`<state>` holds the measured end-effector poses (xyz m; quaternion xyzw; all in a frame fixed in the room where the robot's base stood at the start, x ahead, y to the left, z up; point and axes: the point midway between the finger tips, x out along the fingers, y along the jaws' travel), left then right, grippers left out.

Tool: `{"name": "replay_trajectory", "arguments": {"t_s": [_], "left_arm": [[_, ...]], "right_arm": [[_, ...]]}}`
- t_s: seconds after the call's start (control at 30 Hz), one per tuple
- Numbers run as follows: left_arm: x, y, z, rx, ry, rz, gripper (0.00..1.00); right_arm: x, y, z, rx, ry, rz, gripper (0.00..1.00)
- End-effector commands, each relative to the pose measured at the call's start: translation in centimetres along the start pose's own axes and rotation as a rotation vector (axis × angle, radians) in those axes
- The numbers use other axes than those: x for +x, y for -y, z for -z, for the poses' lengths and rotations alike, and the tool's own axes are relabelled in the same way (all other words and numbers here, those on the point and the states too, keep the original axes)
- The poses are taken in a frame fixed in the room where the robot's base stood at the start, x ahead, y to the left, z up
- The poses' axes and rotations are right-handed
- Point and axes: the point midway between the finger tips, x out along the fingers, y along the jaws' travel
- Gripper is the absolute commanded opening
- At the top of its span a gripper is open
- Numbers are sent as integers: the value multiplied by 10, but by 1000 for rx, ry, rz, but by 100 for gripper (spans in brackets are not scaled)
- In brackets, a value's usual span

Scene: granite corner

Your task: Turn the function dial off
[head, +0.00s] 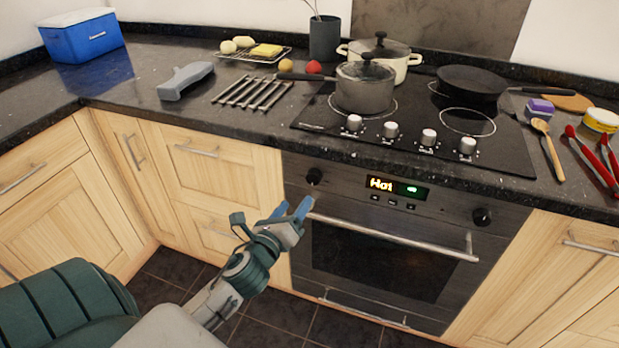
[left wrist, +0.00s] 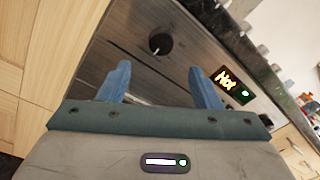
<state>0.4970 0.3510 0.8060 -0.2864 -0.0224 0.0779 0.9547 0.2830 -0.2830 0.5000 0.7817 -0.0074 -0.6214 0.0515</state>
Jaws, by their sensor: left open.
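The oven front (head: 330,205) carries two black dials. The left dial (head: 315,176) is near its upper left corner, and it also shows in the left wrist view (left wrist: 160,43) with a pale pointer mark. The right dial (head: 482,216) is at the far right of the panel. No label shows which is the function dial. Between them a lit display (head: 397,187) reads "Hot" beside a green light. My left gripper (head: 292,208) is open and empty, its blue fingers pointing at the oven just below and left of the left dial, apart from it. My right gripper is out of view.
A metal handle (head: 390,238) crosses the oven door below the panel. Above is a hob with several white knobs (head: 428,138), a saucepan (head: 364,88) and a frying pan (head: 472,82). Wooden cabinets (head: 200,165) flank the oven.

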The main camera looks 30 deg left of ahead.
Motion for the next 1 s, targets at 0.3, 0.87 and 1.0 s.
{"name": "replay_trajectory", "arguments": {"t_s": [0.3, 0.87, 1.0], "left_arm": [[58, 2, -2, -4, 2, 2, 58], [93, 2, 0, -4, 1, 4, 58], [93, 2, 0, -4, 0, 4, 42]], "right_arm": [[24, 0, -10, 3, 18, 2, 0], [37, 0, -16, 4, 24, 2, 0], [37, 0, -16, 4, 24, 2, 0]]}}
